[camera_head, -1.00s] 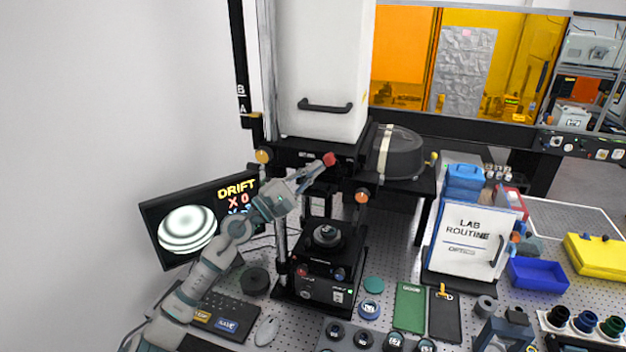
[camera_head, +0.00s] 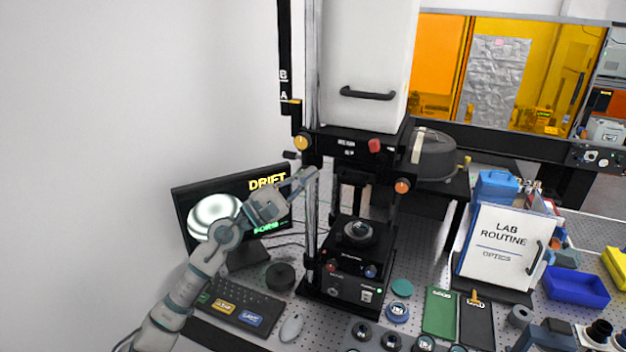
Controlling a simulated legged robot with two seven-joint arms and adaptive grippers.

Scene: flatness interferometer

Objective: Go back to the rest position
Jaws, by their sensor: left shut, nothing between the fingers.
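My left gripper (camera_head: 306,178) is shut and empty. It is in front of the left post of the interferometer stand (camera_head: 340,262), below the yellow knob (camera_head: 301,142) and left of the red knob (camera_head: 375,146). It looks apart from the red knob; whether it touches the post, I cannot tell. My left arm comes up from the bottom left, across the monitor (camera_head: 235,205), and hides part of its screen. The screen shows a fringe disc, the word DRIFT and green text that is partly hidden. My right gripper is not in view.
A keyboard (camera_head: 240,308) and a mouse (camera_head: 291,328) lie below the monitor. A round black puck (camera_head: 280,276) sits beside the stand. A LAB ROUTINE board (camera_head: 503,243), a blue bin (camera_head: 576,287) and several small parts fill the right side. The white wall on the left is clear.

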